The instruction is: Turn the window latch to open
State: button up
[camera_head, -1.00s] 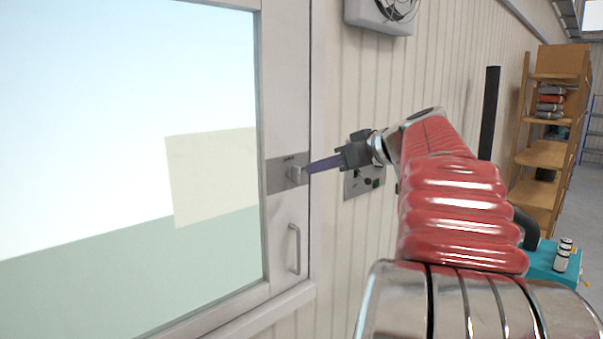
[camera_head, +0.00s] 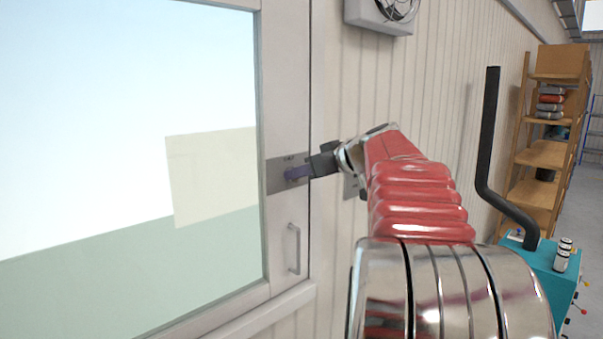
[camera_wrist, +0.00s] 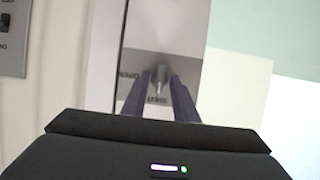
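The latch (camera_wrist: 160,76) is a small grey knob on a grey metal plate (camera_head: 277,180) on the white window frame. In the wrist view the plate carries lettering that seems to read OPEN and SHUT.
A pull handle (camera_head: 294,249) sits on the frame below the plate. A fan box (camera_head: 380,14) hangs above on the wall. A grey control panel (camera_wrist: 14,36) is beside the window. A teal machine (camera_head: 545,262) with a black pipe and a wooden shelf (camera_head: 545,155) stand at right.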

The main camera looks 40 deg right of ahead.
jog(key=c, duration=0.6)
jog(key=shift+d, duration=0.1)
grip_shut()
jog(key=shift+m, duration=0.4)
jog(key=m+t+y, duration=0.1)
jog(key=m+y, duration=0.1)
jog(key=m, duration=0.2)
jog(key=f+m+t+y, duration=0.1)
jog(key=m+y, duration=0.1)
jog(key=m, duration=0.2)
jog(key=d+m+y, duration=0.1)
jog(key=m+y, duration=0.2)
jog(key=m, duration=0.1)
jog(key=shift+d+f+m+t, duration=0.1)
jog(key=shift+f+m+t, duration=0.05)
jog(key=shift+m+t, duration=0.25)
jog(key=shift+f, duration=0.1)
